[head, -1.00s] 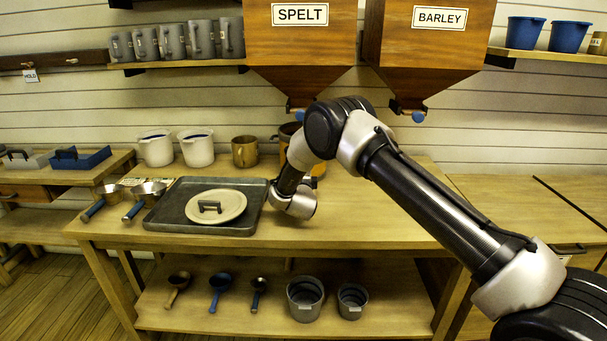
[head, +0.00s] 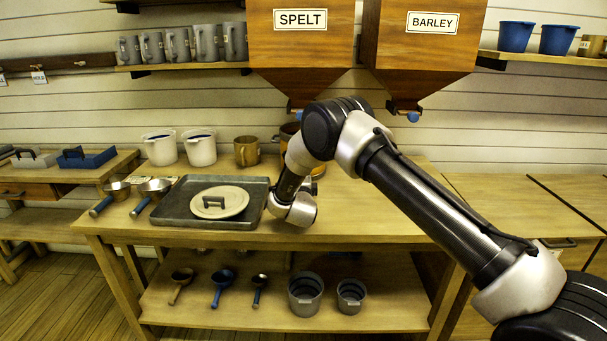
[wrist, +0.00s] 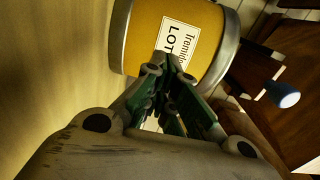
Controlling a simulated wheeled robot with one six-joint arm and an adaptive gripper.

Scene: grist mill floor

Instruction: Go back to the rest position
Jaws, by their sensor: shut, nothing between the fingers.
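My gripper (wrist: 168,82) shows in the wrist view, its dark green fingers shut with nothing between them. Its fingertips point toward a yellow container (wrist: 205,28) with metal bands and a white lot label; I cannot tell how far apart they are. In the head view my arm is bent over the workbench (head: 370,225), with the wrist low beside the tray, and my fingers are hidden behind it. The yellow container is partly hidden behind my arm there.
A grey tray (head: 172,212) holds a round lid (head: 237,207). Two scoops, two white pails (head: 199,150) and a brass mug (head: 246,151) stand nearby. The spelt hopper (head: 301,50) and barley hopper (head: 422,50) hang above. The bench's right part is clear.

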